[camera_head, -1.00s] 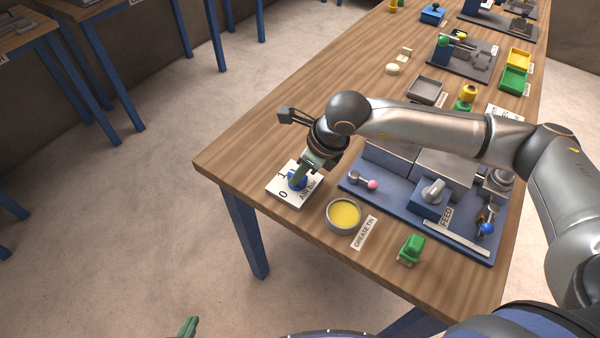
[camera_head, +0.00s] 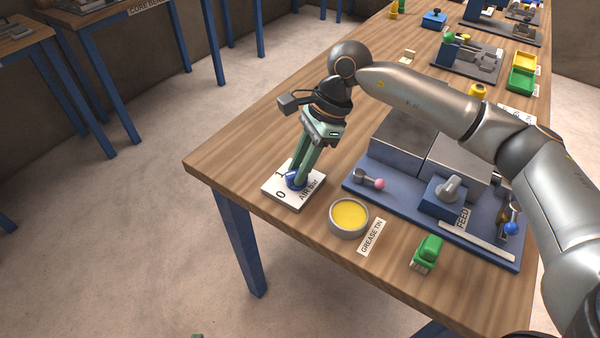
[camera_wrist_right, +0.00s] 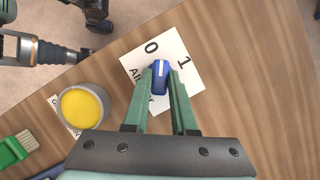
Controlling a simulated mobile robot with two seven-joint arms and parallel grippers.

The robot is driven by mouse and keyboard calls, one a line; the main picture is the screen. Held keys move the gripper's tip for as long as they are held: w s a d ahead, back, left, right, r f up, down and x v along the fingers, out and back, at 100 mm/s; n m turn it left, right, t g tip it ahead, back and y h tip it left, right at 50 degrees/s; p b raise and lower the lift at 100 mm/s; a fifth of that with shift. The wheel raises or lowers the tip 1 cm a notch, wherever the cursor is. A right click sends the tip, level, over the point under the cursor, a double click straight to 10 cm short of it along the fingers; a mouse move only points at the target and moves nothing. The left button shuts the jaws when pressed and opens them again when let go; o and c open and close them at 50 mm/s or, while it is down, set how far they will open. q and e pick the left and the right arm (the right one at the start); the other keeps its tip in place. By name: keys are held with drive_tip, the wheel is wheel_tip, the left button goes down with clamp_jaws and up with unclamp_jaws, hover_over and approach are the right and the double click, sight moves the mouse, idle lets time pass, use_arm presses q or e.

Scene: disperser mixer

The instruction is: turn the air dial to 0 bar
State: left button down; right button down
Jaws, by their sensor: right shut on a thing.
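The air dial (camera_head: 296,181) is a blue knob on a white plate (camera_head: 283,197) marked 0, 1 and "AIR bar", at the table's near-left corner. My right gripper (camera_head: 297,178) reaches down and is shut on the dial. In the right wrist view the green fingertips (camera_wrist_right: 161,76) lie on either side of the blue dial (camera_wrist_right: 161,68). Its white line points up in that picture, between the 0 and the 1, seemingly nearer the 0. Only a tiny green tip, apparently of my left gripper (camera_head: 197,335), shows at the head view's bottom edge.
A grease tin (camera_head: 349,217) with yellow contents stands close right of the plate. Beyond it are a green brush (camera_head: 428,254) and a blue machine base (camera_head: 403,205) with a feed knob (camera_head: 449,188). The table's edge is close to the plate.

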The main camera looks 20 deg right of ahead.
drive_tip(key=shift+w+n+b, duration=0.1)
drive_tip(key=shift+n+b, duration=0.2)
drive_tip(key=shift+n, duration=0.4)
drive_tip(key=shift+n+g+b, duration=0.3)
drive_tip(key=shift+n+g, duration=0.1)
drive_tip(key=shift+n, duration=0.2)
use_arm(q)
drive_tip(key=shift+w+d+f, duration=0.15)
drive_tip(key=shift+d+f, duration=0.35)
drive_tip(key=shift+w+r, duration=0.1)
use_arm(e)
drive_tip(key=c, duration=0.7)
unclamp_jaws()
use_arm(q)
drive_tip(key=shift+w, duration=0.1)
use_arm(e)
drive_tip(key=shift+r, duration=0.1)
